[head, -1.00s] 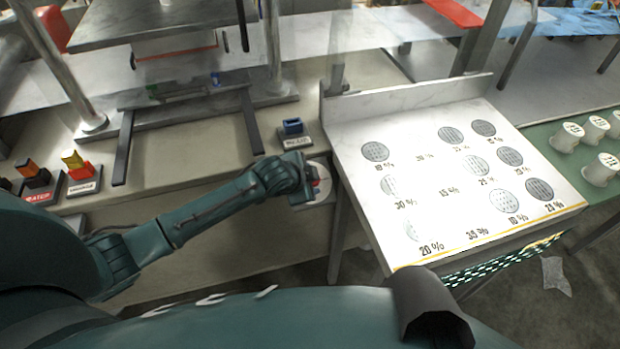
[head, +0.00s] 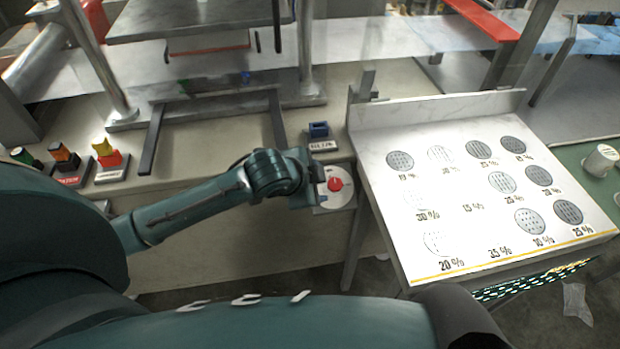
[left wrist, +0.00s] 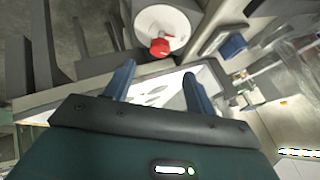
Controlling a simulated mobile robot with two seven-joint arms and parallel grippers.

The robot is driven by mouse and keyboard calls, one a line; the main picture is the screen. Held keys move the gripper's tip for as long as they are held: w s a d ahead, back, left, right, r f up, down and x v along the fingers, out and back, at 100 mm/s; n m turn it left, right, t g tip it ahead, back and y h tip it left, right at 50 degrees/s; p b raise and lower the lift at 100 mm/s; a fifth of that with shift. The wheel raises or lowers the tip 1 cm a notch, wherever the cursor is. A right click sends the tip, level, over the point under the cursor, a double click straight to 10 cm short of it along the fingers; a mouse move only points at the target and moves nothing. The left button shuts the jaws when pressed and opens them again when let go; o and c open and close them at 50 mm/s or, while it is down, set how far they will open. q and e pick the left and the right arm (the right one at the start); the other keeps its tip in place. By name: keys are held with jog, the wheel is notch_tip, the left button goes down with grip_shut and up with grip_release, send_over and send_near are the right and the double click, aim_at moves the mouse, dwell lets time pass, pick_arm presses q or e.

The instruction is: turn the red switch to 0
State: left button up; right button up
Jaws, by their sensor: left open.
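The red switch (head: 335,184) is a round red knob on a pale round dial, on the bench front left of the white sloped board. It also shows in the left wrist view (left wrist: 160,46), just beyond the fingertips. My left gripper (head: 305,184) is immediately left of the dial in the head view and overlaps its left edge. In the left wrist view its two blue-grey fingers (left wrist: 158,78) are apart with nothing between them, and the knob appears clear of them. The dial's markings are too small to read. My right gripper is not in view.
A blue switch (head: 318,130) sits on a labelled block just behind the dial. Yellow-red (head: 108,153) and orange-black (head: 65,156) switches stand farther left. The white board (head: 440,264) with round grey patches and percent labels rises close on the right.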

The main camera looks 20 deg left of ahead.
pick_arm(q)
jog(key=shift+v, duration=1.75)
